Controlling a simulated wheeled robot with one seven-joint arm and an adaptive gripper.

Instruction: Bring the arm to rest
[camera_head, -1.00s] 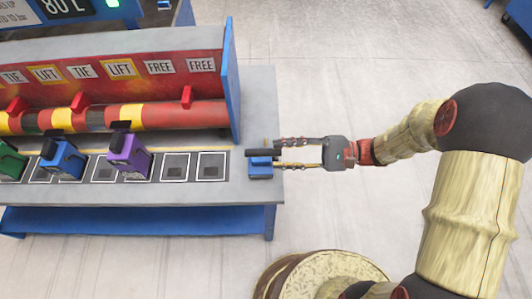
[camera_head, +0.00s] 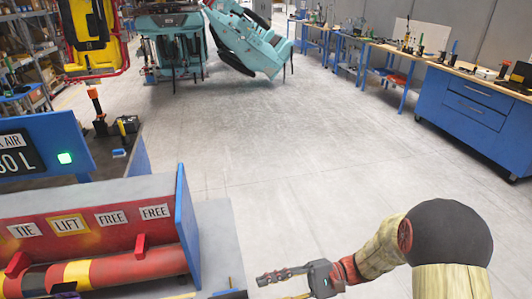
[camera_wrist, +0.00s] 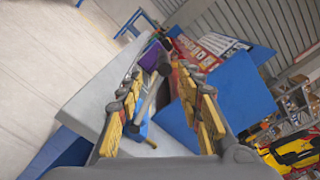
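My gripper (camera_head: 270,288) is at the bottom edge of the head view, at the right end of the bench, with its lower finger partly cut off. In the wrist view, the two yellow-and-grey fingers of my gripper (camera_wrist: 160,78) stand wide apart. A grey lever with a dark round end (camera_wrist: 152,98) shows in the gap between them, on a small blue base (camera_wrist: 143,130) at the bench end. I cannot tell whether a finger touches the lever. My arm (camera_head: 380,250) reaches in from the lower right and is still stretched out over the floor.
The bench (camera_head: 217,230) has a red panel with TIE, LIFT and FREE labels (camera_head: 110,218) and a blue end plate (camera_head: 187,225). A purple block (camera_wrist: 150,57) stands farther along it. Open floor (camera_head: 290,150) lies beyond. A blue workbench (camera_head: 470,105) stands at the right, teal coaster cars (camera_head: 245,40) at the back.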

